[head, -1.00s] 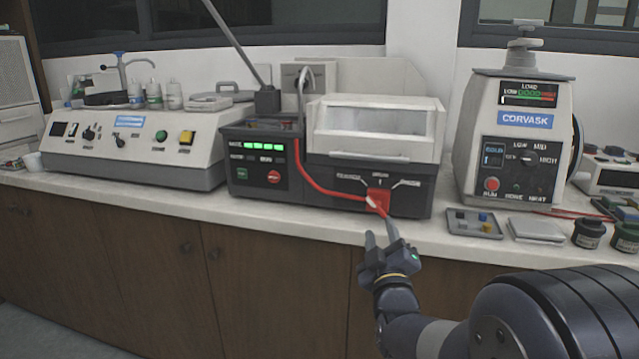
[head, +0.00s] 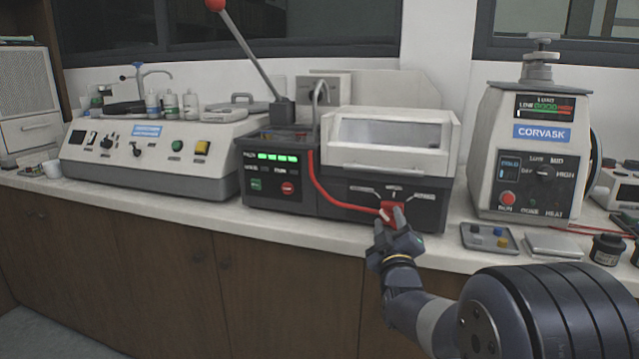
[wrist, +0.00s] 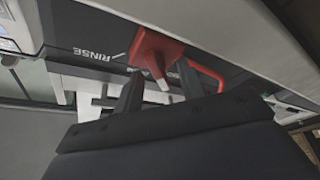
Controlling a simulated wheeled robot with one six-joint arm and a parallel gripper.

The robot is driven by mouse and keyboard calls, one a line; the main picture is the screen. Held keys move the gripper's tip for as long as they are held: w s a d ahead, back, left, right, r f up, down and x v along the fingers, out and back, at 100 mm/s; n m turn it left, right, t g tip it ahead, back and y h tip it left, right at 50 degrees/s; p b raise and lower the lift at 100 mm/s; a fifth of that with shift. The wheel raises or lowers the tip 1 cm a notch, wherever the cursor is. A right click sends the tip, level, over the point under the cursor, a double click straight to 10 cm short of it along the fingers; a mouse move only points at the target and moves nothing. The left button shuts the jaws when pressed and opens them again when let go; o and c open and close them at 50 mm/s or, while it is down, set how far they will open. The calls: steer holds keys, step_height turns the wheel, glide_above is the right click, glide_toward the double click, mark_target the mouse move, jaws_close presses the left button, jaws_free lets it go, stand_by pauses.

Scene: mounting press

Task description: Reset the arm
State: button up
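My gripper (head: 395,218) is at the front of the middle machine, right at its red selector knob (head: 392,210). In the wrist view the two dark fingers (wrist: 160,88) stand apart, with the red knob (wrist: 158,50) and its pale tip just beyond and between them. I cannot tell whether the fingers touch it. The label RINSE shows beside the knob in the wrist view. My forearm reaches in from the lower right of the head view.
The middle machine has a closed pale lid (head: 388,140), a red hose (head: 335,196) and a tall lever (head: 245,48) leaning left. A grey tray (head: 489,244) and a CORVASK unit (head: 525,165) stand to the right. A wide console (head: 150,160) is at left. Cabinets lie below the counter.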

steer(key=v, duration=1)
steer(key=x, duration=0.9)
steer(key=shift+w+r, duration=0.1)
steer(key=shift+w, duration=0.3)
steer(key=shift+w+r+m, duration=0.1)
steer(key=shift+w+m, duration=0.1)
steer(key=shift+m, duration=0.2)
steer(key=m+h+p, duration=0.1)
steer(key=m, duration=0.1)
steer(key=m+h+p, duration=0.1)
steer(key=m, duration=0.2)
steer(key=shift+a+t+h, duration=0.1)
steer(key=shift+t+h, duration=0.2)
steer(key=shift+t, duration=0.1)
steer(key=m+h+p, duration=0.1)
steer(key=m, duration=0.1)
steer(key=m+h+p, duration=0.1)
steer(key=m, duration=0.2)
steer(key=shift+h, duration=0.4)
steer(key=shift+s, duration=0.1)
